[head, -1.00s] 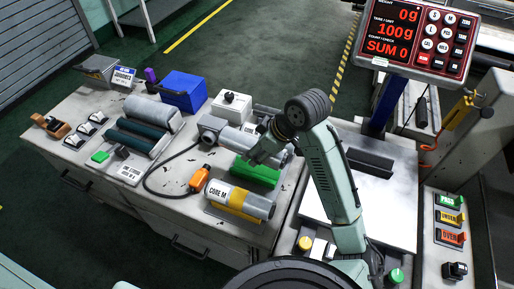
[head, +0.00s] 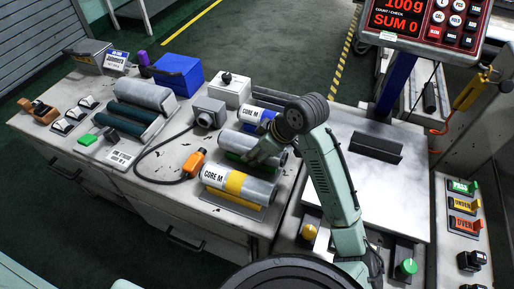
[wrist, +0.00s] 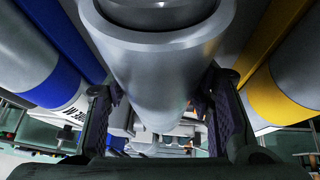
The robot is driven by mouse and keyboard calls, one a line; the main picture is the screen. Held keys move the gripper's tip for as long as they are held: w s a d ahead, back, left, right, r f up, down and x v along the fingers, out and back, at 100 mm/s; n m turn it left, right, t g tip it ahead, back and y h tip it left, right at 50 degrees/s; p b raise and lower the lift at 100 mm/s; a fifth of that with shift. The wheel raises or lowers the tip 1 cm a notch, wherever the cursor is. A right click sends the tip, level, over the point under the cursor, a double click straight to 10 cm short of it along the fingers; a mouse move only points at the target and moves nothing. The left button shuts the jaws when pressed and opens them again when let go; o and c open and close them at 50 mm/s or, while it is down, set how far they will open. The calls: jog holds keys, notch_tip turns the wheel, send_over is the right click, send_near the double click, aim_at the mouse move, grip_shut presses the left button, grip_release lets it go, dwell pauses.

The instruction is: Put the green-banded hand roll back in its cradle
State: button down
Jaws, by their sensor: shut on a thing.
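The grey hand roll (head: 232,139) is held in my gripper (head: 262,153), which is shut around its middle. In the wrist view the roll (wrist: 160,62) lies between the two dark fingers. Its green band does not show clearly; the gripper covers part of the roll. The green cradle (head: 234,157) shows as a strip just below the roll's near side. The roll is lined up with the cradle and very low over it or in it; I cannot tell whether it rests there.
A blue-banded roll (head: 249,113) lies just behind and a yellow-banded roll (head: 236,184) just in front, both close. An orange-ended cable (head: 194,162) and a grey box (head: 209,112) are at the left. The steel scale plate (head: 385,190) is at the right.

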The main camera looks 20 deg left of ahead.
jog(key=c, duration=0.7)
grip_release()
jog(key=shift+s+f, duration=0.1)
jog(key=shift+f, duration=0.2)
jog(key=shift+r, duration=0.1)
jog(key=v, duration=1.2)
